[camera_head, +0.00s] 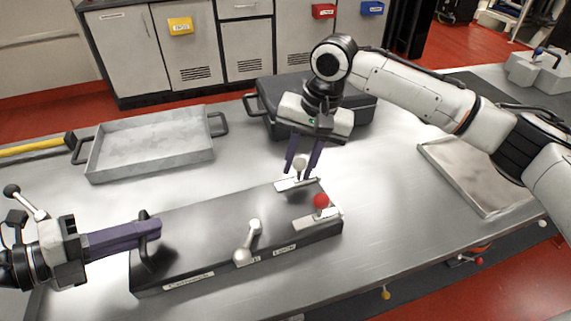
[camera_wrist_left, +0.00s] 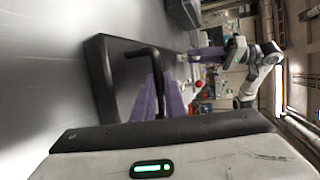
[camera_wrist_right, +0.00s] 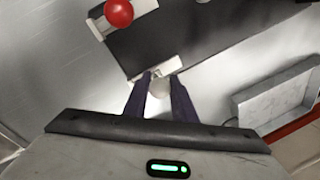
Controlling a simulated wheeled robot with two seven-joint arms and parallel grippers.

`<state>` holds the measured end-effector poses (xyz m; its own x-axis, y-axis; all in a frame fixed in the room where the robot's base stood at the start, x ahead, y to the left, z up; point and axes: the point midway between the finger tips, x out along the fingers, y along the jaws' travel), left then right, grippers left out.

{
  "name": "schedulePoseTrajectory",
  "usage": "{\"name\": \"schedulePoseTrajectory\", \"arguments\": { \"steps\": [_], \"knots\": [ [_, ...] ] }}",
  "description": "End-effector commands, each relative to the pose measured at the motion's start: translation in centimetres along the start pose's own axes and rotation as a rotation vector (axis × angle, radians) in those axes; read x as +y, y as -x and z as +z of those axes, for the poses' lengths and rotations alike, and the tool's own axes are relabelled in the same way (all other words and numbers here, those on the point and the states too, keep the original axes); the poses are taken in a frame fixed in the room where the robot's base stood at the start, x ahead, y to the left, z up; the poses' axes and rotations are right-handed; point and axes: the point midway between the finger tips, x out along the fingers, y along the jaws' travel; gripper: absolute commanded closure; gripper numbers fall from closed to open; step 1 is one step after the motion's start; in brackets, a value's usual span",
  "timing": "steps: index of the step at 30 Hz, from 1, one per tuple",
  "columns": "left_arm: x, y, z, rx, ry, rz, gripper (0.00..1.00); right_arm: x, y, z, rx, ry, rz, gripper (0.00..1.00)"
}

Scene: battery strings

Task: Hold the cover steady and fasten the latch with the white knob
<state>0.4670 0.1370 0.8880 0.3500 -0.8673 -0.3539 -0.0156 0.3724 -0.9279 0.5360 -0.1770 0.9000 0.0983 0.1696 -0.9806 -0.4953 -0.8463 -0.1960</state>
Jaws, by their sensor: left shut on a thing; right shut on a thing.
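The dark cover (camera_head: 200,225) lies flat on the metal table with a black handle at its left end. My left gripper (camera_head: 150,229) is shut on that handle (camera_wrist_left: 155,70). The latch with the white knob (camera_head: 300,164) is at the cover's far right corner. My right gripper (camera_head: 303,168) comes down from above and is shut on the white knob, which also shows between its fingers in the right wrist view (camera_wrist_right: 160,88). The latch with the red knob (camera_head: 321,200) is at the near right corner. A grey lever (camera_head: 247,242) sits on the front edge.
A grey metal tray (camera_head: 150,145) stands behind the cover at left. A black case (camera_head: 262,108) is behind my right gripper. A shallow tray (camera_head: 470,175) lies at right. Table in front of the shallow tray is clear.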

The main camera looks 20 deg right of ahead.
Motion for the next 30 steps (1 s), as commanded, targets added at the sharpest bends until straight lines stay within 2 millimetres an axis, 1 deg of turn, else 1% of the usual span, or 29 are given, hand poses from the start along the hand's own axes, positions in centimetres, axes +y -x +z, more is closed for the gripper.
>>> {"name": "schedulePoseTrajectory", "arguments": {
  "steps": [1, 2, 3, 5, 6, 14, 17, 20, 30],
  "knots": [
    [1.3, -0.1, -0.5, 0.012, 0.008, 0.024, 1.0, 0.4, -0.1, -0.2, 0.004, -0.006, 0.01, 1.0],
    [1.3, -0.1, -0.5, 0.012, 0.008, 0.024, 1.0, 0.4, -0.1, -0.3, 0.004, -0.006, 0.01, 1.0],
    [1.3, -0.1, -0.5, 0.012, 0.008, 0.024, 1.0, 0.4, -0.1, -0.3, 0.004, -0.007, 0.01, 0.69],
    [1.3, -0.1, -0.5, 0.012, 0.008, 0.024, 1.0, 0.4, -0.1, -0.2, 0.004, -0.006, 0.009, 0.59],
    [1.3, -0.1, -0.5, 0.012, 0.008, 0.024, 1.0, 0.3, -0.1, -0.2, 0.004, -0.006, 0.008, 0.57],
    [1.3, -0.2, -0.5, 0.012, 0.008, 0.024, 1.0, 0.2, 0.0, -0.1, 0.003, -0.003, 0.005, 0.57],
    [1.3, -0.2, -0.5, 0.012, 0.008, 0.024, 1.0, 0.1, 0.5, -0.2, 0.004, -0.003, 0.003, 0.57],
    [1.3, -0.2, -0.5, 0.012, 0.008, 0.023, 1.0, 0.1, 1.9, -0.2, 0.005, -0.003, 0.001, 0.57],
    [1.3, -0.2, -0.5, 0.012, 0.008, 0.023, 1.0, 0.2, 9.1, -0.1, 0.007, -0.005, 0.001, 0.57]
  ]
}}
